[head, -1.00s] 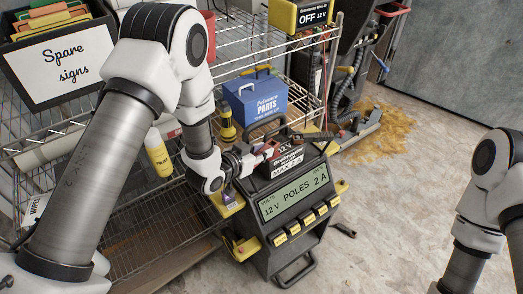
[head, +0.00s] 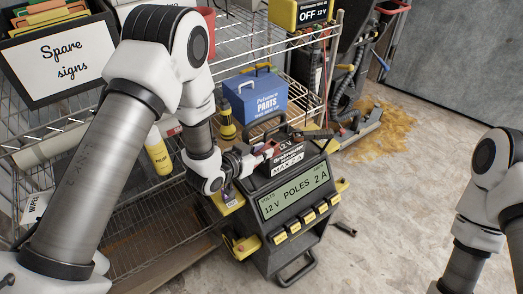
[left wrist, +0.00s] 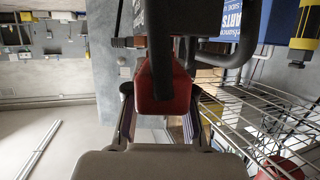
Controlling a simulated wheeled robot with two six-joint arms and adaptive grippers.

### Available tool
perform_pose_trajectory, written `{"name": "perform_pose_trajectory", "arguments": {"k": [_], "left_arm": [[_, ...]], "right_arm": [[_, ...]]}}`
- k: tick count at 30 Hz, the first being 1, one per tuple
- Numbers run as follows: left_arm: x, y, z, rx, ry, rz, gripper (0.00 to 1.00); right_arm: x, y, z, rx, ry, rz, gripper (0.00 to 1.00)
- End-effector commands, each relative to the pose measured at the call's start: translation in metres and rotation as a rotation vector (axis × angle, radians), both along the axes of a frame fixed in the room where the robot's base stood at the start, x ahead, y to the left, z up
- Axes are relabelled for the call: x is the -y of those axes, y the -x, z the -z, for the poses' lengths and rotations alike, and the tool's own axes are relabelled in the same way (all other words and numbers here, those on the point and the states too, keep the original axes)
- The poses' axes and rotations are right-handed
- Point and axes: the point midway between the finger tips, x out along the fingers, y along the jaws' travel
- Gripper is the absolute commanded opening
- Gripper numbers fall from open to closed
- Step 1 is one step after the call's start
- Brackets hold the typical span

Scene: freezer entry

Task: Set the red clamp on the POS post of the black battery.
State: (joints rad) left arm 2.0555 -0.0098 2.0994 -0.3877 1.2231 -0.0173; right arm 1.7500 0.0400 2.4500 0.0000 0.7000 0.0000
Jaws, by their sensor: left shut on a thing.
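The black battery (head: 287,160) sits on top of a dark charger unit and carries a "12 V" and "MAX 2 A" label. My left gripper (head: 252,159) reaches its left side from the left. In the left wrist view the left gripper (left wrist: 160,120) is shut on the red clamp (left wrist: 165,85), with a dark cable crossing in front of it. In the head view red shows at the battery's top left (head: 268,149), partly hidden by the gripper. I cannot tell whether the clamp touches a post. The POS marking is not readable. My right gripper is out of view.
The charger unit (head: 262,203) reads "12 V POLES 2 A" and has a looped handle behind the battery. A blue parts box (head: 256,97) and a yellow flashlight (head: 227,126) stand on the wire rack. A yellow "OFF 12 V" device (head: 284,14) is behind. Open floor lies right.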

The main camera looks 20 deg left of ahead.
Motion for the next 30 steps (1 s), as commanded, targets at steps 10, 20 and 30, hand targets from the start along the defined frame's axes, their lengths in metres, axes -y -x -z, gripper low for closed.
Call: {"name": "perform_pose_trajectory", "arguments": {"k": [10,20,30], "left_arm": [[0.0,0.0,0.008,0.001,0.0,0.0,0.0],[0.0,0.0,0.016,0.001,0.0,0.0,0.0],[0.0,0.0,0.015,0.001,0.0,0.0,0.52]], "right_arm": [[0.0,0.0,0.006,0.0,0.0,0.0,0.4],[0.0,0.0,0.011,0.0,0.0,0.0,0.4],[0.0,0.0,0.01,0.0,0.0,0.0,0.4]]}}
